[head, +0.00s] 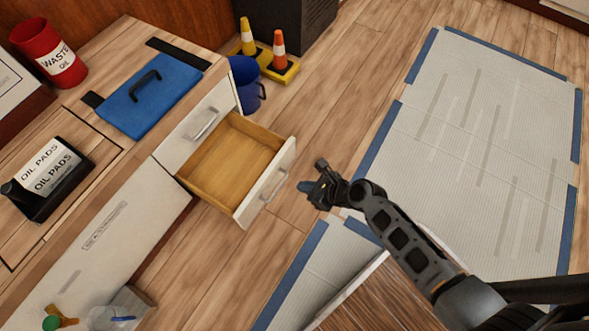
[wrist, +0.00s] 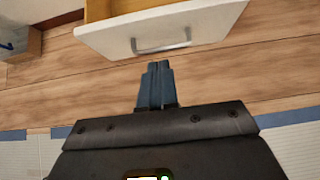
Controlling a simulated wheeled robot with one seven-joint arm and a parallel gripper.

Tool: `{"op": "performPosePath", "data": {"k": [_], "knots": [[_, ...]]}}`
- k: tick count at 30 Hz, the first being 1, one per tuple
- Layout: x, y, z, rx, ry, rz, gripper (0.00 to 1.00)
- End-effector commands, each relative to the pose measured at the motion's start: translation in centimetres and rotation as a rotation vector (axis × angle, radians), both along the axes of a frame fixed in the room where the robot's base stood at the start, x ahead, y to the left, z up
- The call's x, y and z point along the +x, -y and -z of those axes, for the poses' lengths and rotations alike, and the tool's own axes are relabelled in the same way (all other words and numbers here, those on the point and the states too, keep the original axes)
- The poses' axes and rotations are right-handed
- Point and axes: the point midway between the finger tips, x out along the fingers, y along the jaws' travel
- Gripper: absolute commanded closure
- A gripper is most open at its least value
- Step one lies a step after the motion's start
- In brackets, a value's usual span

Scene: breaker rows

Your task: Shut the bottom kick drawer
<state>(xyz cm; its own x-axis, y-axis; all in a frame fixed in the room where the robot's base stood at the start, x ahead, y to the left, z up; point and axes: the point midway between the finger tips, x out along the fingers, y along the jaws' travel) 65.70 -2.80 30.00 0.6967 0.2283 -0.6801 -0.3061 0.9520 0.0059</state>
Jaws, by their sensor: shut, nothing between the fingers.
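The open drawer (head: 228,161) is pulled out of the wooden cabinet, and its wooden inside looks empty. Its white front (head: 262,190) bears a metal handle (head: 275,184); the front also shows in the wrist view (wrist: 205,28) with the handle (wrist: 160,47) near its middle. A shut white drawer (head: 198,125) with its own handle sits in the cabinet face beside it. My gripper (head: 304,187) is shut and empty, just right of the open drawer's front. In the wrist view its fingertips (wrist: 160,65) lie together just below the handle, apparently with a small gap.
A blue bucket (head: 246,86) and yellow-and-orange cones (head: 264,52) stand behind the drawer. A blue case (head: 149,95), a black oil pads container (head: 48,180) and a red waste oil bin (head: 47,52) are on the cabinet top. Blue-edged matting (head: 480,125) covers the floor at right.

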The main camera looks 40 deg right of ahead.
Motion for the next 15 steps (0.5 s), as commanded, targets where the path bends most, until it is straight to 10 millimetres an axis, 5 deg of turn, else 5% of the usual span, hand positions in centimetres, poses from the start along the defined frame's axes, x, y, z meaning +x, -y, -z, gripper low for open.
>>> {"op": "performPosePath", "data": {"k": [12, 15], "knots": [[5.7, -1.9, 5.9, -0.005, 0.003, -0.005, 1.00], [7.1, -2.3, 6.1, -0.005, 0.005, -0.005, 1.00]]}}
